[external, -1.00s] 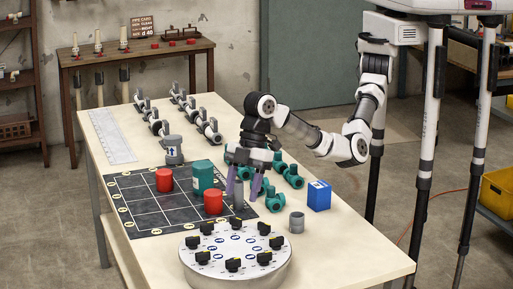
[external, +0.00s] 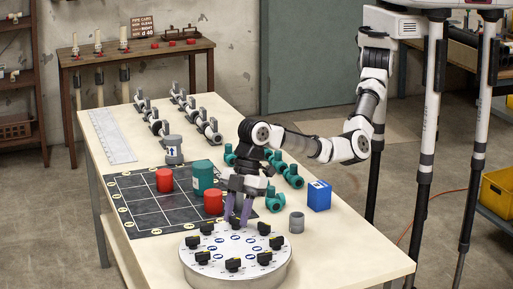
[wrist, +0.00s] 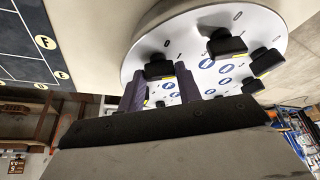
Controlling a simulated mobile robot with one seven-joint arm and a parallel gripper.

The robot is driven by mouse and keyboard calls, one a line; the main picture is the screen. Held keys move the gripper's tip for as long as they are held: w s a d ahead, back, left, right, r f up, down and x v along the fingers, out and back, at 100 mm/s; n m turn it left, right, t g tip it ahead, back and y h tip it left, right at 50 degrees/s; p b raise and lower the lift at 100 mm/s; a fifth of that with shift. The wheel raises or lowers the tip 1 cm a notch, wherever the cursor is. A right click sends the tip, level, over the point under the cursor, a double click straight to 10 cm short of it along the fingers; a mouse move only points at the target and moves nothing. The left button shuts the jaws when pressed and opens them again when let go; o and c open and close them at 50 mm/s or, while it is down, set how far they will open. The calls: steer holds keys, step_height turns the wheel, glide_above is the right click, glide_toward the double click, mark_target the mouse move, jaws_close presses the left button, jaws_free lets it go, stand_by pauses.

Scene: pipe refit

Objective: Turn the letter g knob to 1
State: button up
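A round pale dial plate (external: 236,246) lies at the near end of the table, with several black knobs in a ring and blue oval labels inside it. The label letters are too small to read, so I cannot tell which knob is g. My gripper (external: 235,222) points down at the plate's far edge, its two purple fingers apart. A black knob (external: 236,225) shows at the fingertips. In the wrist view, a black knob (wrist: 158,66) with a yellow mark shows between and just past the fingers (wrist: 161,80); I cannot tell whether they touch it.
Other knobs stand close on both sides, such as a black one (external: 207,228) at the left and another (external: 264,228) at the right. A grey ring (external: 297,222), a blue box (external: 319,195) and a red cylinder (external: 213,201) stand behind the plate.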

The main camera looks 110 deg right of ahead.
steer(key=shift+c, duration=1.4)
steer(key=shift+m, duration=0.4)
steer(key=o, duration=1)
steer(key=shift+c, duration=0.2)
steer(key=b+v, duration=0.2)
steer(key=v, duration=1.2)
steer(key=shift+s, duration=0.2)
steer(key=shift+a+f+b, duration=0.1)
steer(key=shift+a+b, duration=0.05)
steer(key=shift+b, duration=0.15)
